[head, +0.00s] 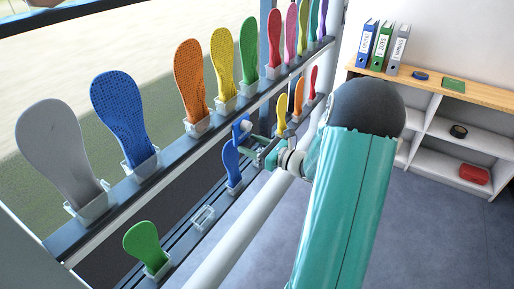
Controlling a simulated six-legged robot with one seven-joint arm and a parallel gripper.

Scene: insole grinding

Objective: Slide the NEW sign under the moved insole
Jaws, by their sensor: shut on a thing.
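My gripper (258,150) is at the lower rack rail, beside a blue insole (231,163) that stands upright in a clear holder. It is shut on a small blue piece (238,133) with a whitish spot, just above that insole. The piece is small and partly hidden by the fingers, so I cannot tell whether it is the sign. No NEW lettering is readable. A green insole (142,241) stands in a holder at the near end of the lower rail. An empty clear holder (203,218) sits between the green and blue insoles.
The upper rail (120,205) carries a row of upright coloured insoles, with a grey one (62,150) nearest. Small insoles stand farther along the lower rail. A white pipe (238,240) runs in front. A shelf (460,95) with binders is at right; the floor between is clear.

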